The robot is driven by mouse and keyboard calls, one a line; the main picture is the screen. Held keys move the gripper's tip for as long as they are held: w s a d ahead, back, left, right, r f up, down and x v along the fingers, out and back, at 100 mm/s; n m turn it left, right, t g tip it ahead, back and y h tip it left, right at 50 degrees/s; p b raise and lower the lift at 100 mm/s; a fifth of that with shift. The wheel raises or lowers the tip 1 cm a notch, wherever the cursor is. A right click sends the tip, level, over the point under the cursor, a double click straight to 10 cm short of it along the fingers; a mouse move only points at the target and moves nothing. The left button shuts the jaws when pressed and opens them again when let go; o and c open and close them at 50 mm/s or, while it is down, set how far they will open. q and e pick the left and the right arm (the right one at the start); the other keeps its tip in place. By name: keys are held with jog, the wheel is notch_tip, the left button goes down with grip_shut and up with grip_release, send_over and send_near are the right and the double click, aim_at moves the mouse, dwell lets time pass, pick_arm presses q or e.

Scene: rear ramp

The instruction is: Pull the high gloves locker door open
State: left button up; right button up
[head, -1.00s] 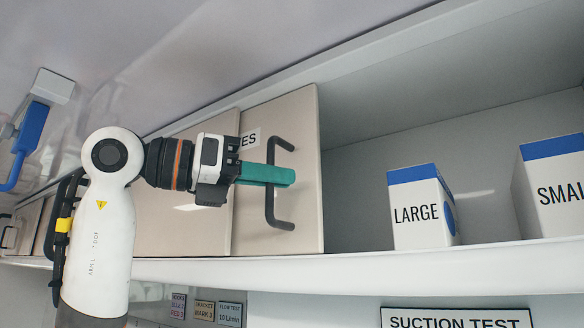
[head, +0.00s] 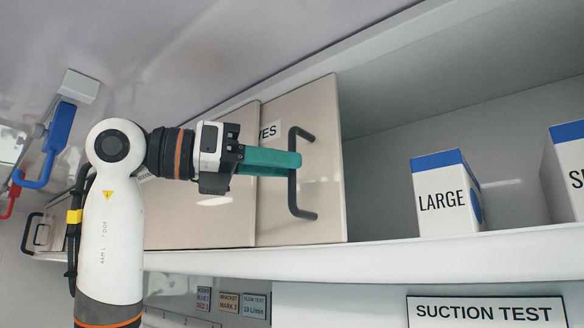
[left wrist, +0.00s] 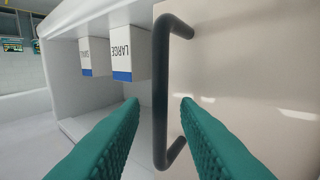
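A dark upright bar handle (head: 303,213) stands near the door's right edge. My left gripper (head: 296,162) reaches it from the left, and its green fingertips cover the handle's middle. In the left wrist view the two fingers (left wrist: 160,108) are apart, with the handle (left wrist: 161,85) between their tips and a gap on each side. It is open around the handle, not clamped. The space right of the door is uncovered. My right gripper is not in view.
A "LARGE" box (head: 439,205) and another blue-topped box (head: 566,185) stand on the open shelf right of the door. Another beige panel (head: 200,215) is to the left. A "SUCTION TEST" sign (head: 485,311) is below the shelf. Blue and red handles hang at far left.

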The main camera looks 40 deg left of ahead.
pick_arm(q)
jog(key=v, duration=1)
jog(key=shift+b, duration=0.45)
jog(key=shift+w, duration=0.1)
